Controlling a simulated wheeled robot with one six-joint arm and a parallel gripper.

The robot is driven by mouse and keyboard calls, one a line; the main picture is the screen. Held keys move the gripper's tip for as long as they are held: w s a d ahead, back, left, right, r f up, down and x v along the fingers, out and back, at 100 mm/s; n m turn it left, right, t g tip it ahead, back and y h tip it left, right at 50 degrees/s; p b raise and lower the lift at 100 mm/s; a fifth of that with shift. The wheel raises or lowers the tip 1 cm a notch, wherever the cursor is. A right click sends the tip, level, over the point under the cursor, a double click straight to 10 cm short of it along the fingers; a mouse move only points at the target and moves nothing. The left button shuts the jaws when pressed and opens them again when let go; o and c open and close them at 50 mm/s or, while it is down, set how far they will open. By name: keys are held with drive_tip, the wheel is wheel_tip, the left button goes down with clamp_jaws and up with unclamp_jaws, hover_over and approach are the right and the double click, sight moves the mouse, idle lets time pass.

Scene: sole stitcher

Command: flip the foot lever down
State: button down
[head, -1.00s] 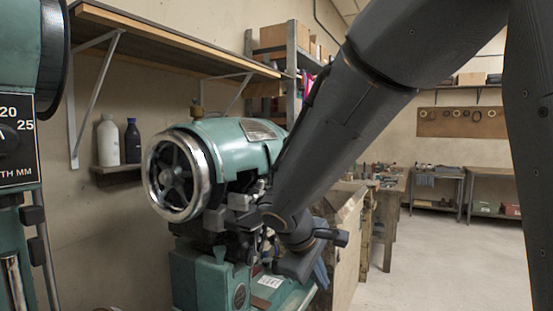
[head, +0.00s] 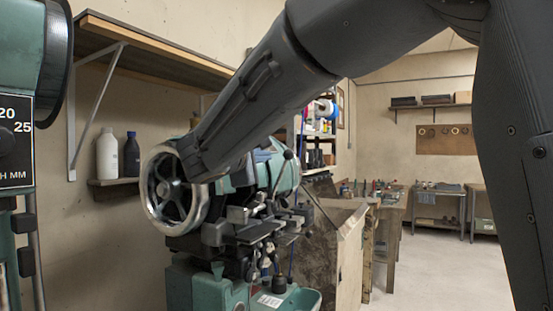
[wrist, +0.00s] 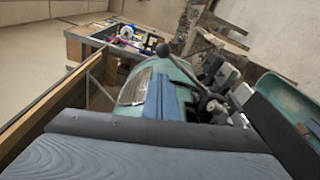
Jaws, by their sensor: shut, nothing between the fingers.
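The teal sole stitcher (head: 262,170) stands at the centre of the head view, with a chrome-rimmed handwheel (head: 172,190) on its left. A thin lever with a dark ball knob (head: 288,155), which looks like the foot lever, points upward on its right side. In the wrist view the ball knob (wrist: 163,50) shows beyond the teal housing (wrist: 132,95), its rod slanting down to the right. My gripper (wrist: 162,97) is shut and empty, over the housing on the near side of the knob and apparently apart from it. In the head view my forearm hides the gripper.
A wooden wall shelf (head: 130,38) with a bracket is close on the left. Two bottles (head: 107,157) stand on a small ledge below it. Another teal machine (head: 25,100) borders the far left. A wooden bench (head: 340,230) stands right of the stitcher. Open floor (head: 440,270) lies further right.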

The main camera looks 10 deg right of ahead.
drive_tip(key=p+x, duration=0.4)
drive_tip(key=x, duration=0.6)
drive_tip(key=shift+f+b, duration=0.2)
drive_tip(key=shift+b, duration=0.35)
